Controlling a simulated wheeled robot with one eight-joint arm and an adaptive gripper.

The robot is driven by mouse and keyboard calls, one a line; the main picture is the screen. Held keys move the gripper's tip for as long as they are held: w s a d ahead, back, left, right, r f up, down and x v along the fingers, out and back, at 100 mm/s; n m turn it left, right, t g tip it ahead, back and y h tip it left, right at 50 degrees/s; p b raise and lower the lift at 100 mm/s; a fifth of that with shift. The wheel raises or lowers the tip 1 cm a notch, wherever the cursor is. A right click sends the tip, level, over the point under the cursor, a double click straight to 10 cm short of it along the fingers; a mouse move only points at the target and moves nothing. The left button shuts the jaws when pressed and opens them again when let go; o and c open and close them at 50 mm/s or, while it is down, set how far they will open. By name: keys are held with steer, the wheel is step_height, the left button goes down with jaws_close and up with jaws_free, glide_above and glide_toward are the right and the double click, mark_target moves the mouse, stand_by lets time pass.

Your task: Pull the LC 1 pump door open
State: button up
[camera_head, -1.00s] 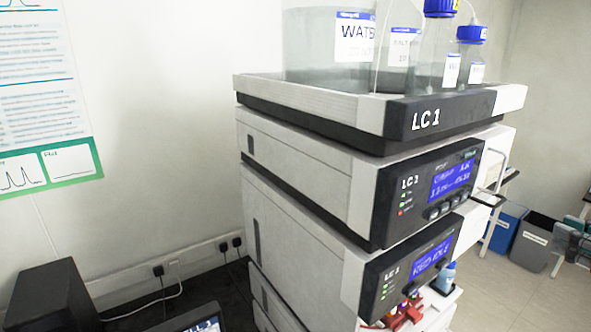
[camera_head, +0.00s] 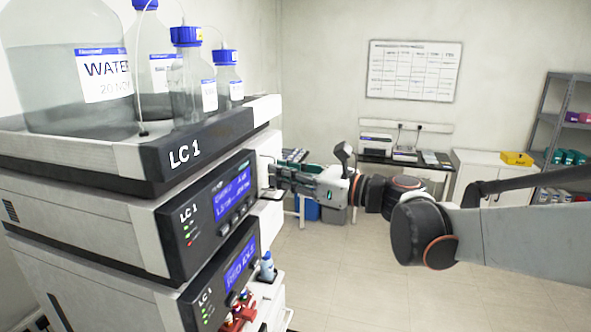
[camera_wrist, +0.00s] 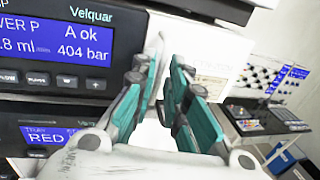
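The LC 1 pump (camera_head: 205,215) is the upper module of the stack, with a dark front and a lit blue display. Its display reads "A ok" and "404 bar" in the wrist view (camera_wrist: 70,45). The pale pump door (camera_head: 262,145) beside the display looks closed. A pale upright handle (camera_wrist: 157,50) shows just right of the dark panel in the wrist view. My gripper (camera_head: 270,180) is at the front right of the pump, by the handle. In the wrist view its teal fingers (camera_wrist: 160,72) stand apart, with the handle at the gap between them. Contact with the handle is unclear.
A tray with bottles (camera_head: 182,90) tops the stack. A second LC 1 module (camera_head: 222,285) sits below, with a blue-capped vial (camera_head: 267,266) and red parts beside it. Behind are a bench (camera_head: 370,160), bins and a shelf (camera_head: 560,140). The floor (camera_head: 350,280) at right is clear.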

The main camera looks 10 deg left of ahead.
steer(key=shift+x, duration=1.1)
jaws_close()
steer(key=shift+d, duration=0.1)
